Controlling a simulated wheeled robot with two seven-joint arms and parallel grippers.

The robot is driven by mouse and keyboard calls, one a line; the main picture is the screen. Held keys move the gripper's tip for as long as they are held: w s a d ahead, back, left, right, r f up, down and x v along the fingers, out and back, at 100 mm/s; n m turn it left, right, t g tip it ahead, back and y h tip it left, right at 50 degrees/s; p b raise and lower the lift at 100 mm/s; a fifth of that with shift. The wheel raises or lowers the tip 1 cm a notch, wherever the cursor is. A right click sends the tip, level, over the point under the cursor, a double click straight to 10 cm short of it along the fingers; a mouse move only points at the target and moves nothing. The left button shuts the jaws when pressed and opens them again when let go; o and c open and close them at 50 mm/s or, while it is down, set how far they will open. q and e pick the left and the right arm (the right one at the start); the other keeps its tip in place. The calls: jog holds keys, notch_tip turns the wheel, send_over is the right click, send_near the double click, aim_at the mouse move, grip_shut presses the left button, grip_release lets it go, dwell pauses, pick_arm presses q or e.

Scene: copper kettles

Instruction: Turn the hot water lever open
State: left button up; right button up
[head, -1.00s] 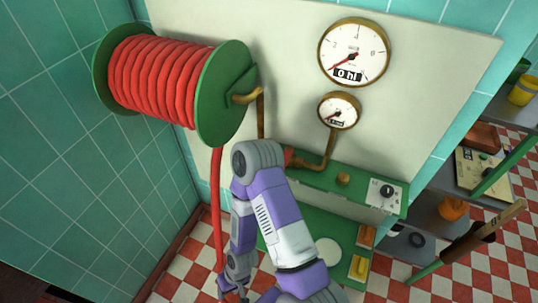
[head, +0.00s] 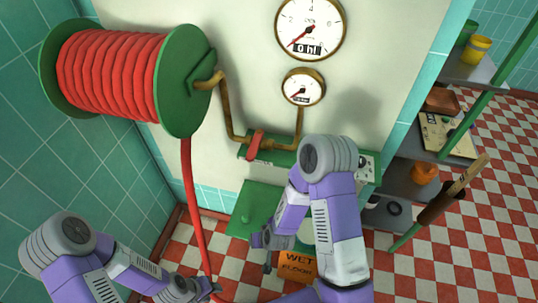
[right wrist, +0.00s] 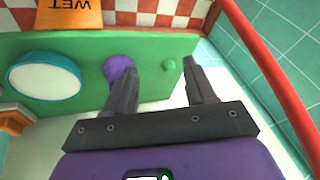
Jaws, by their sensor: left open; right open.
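A red lever (head: 255,144) sits on the brass pipe (head: 228,112) above the green shelf in the head view. It stands steeply, across the low, level stretch of pipe. My right gripper (head: 264,250) is below the lever, over the lower green panel, apart from the lever. In the right wrist view it is open, with nothing between its fingers (right wrist: 163,88). My left gripper (head: 208,288) is low in the head view, close to the red hose, and is open; whether it touches the hose I cannot tell.
A hose reel (head: 130,78) with red hose hangs at upper left. Two gauges, large (head: 310,27) and small (head: 303,87), are on the wall. An orange wet-floor sign (head: 298,265) is below the panel. Shelves (head: 415,175) stand at right.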

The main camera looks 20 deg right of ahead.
jog(key=w+r+t+h+b, duration=0.2)
jog(key=w+t, duration=0.1)
jog(key=w, duration=0.4)
jog(key=m+t+h+b, duration=0.4)
jog(key=t+h+b, duration=0.35)
jog(key=h, duration=0.25)
send_near(253, 151)
jog(key=w+d+f, duration=0.1)
jog(key=w+d, duration=0.1)
jog(key=w, duration=0.1)
pick_arm(q)
notch_tip(253, 151, down, 12)
jog(key=shift+r+b, duration=0.15)
jog(key=shift+b, duration=0.25)
pick_arm(e)
jog(key=x, duration=0.7)
jog(key=shift+w+f, duration=0.15)
jog(key=shift+w, duration=0.1)
pick_arm(q)
jog(key=shift+a, duration=0.1)
pick_arm(e)
grip_shut()
